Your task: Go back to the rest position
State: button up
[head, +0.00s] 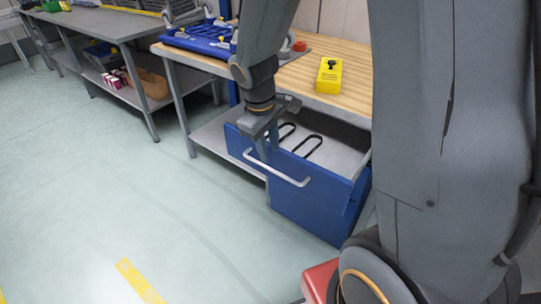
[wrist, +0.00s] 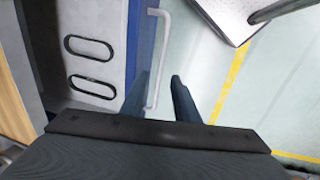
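My gripper (wrist: 160,98) is open in the wrist view, with its two dark fingers apart. The white bar handle (wrist: 157,60) of a blue drawer lies between or just beyond the fingers; I cannot tell whether they touch it. In the head view my gripper (head: 265,143) hangs at the drawer's front, close to the handle (head: 290,178). The blue drawer (head: 310,208) is pulled out under the wooden-topped workbench (head: 300,75). Two dark oval slots show inside it.
A yellow box (head: 329,76) with a black knob stands on the workbench, near a blue tray (head: 205,38). A grey table (head: 105,25) with a lower shelf of boxes stands at the left. Open floor (head: 110,190) lies in front, with a yellow stripe (head: 138,281).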

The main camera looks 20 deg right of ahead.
jog(key=shift+r, duration=0.3)
jog(key=s+r+m+g+y, duration=0.1)
jog(key=s+m, duration=0.5)
jog(key=s, duration=0.7)
jog(key=shift+s+a+r+m+y, duration=0.25)
jog(key=shift+r+m+y, duration=0.15)
jog(key=shift+r, duration=0.5)
jog(key=shift+d, duration=0.1)
